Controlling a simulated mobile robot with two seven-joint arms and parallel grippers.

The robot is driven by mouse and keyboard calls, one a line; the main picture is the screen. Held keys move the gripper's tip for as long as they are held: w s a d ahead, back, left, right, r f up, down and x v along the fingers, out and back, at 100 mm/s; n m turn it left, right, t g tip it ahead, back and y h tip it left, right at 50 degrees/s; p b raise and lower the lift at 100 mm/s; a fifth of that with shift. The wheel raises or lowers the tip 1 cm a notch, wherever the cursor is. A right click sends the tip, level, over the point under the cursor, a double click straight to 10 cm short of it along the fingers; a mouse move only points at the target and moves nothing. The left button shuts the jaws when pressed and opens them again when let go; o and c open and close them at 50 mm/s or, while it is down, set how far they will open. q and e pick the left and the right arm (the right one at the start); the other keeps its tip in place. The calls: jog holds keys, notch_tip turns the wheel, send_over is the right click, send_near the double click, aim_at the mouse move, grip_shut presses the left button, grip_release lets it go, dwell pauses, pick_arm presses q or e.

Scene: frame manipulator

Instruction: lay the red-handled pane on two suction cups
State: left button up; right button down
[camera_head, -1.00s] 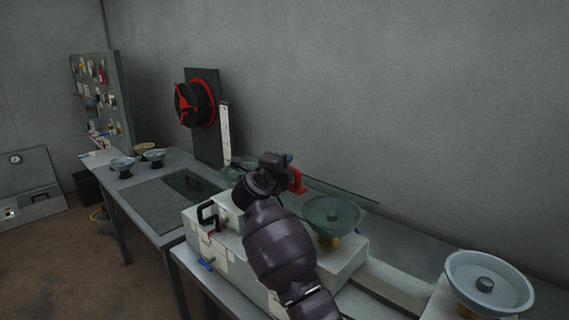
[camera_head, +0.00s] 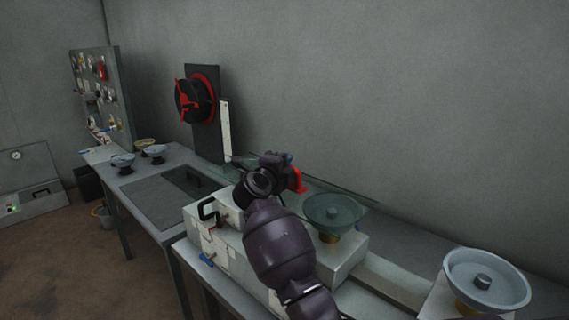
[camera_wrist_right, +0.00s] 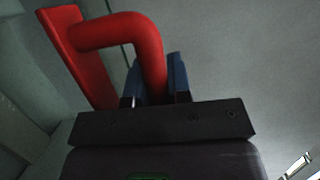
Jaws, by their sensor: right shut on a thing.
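My right gripper (camera_head: 286,166) is shut on the red handle (camera_head: 298,179) of the glass pane (camera_head: 352,192). In the right wrist view the red handle (camera_wrist_right: 120,35) passes between the blue-padded fingers (camera_wrist_right: 158,85). The pane lies nearly level behind my arm and above a suction cup (camera_head: 334,212) on a white block, seen through the glass. I cannot tell whether pane and cup touch. Another suction cup (camera_head: 487,281) stands uncovered at the lower right. My arm hides part of the pane and what lies below it. My left gripper is not in view.
Small cups (camera_head: 122,160) stand on the left table (camera_head: 150,204). A black reel with red parts (camera_head: 195,98) stands at the wall behind. A black handle (camera_head: 209,212) and white blocks (camera_head: 222,243) are left of my arm. The wall is close behind the pane.

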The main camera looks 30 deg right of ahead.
jog(key=c, duration=1)
grip_release()
jog(key=shift+r, duration=0.15)
jog(key=shift+o, duration=0.2)
jog(key=shift+f, duration=0.25)
jog(key=b+v, duration=0.1)
jog(key=v, duration=1)
jog(key=shift+r, duration=0.2)
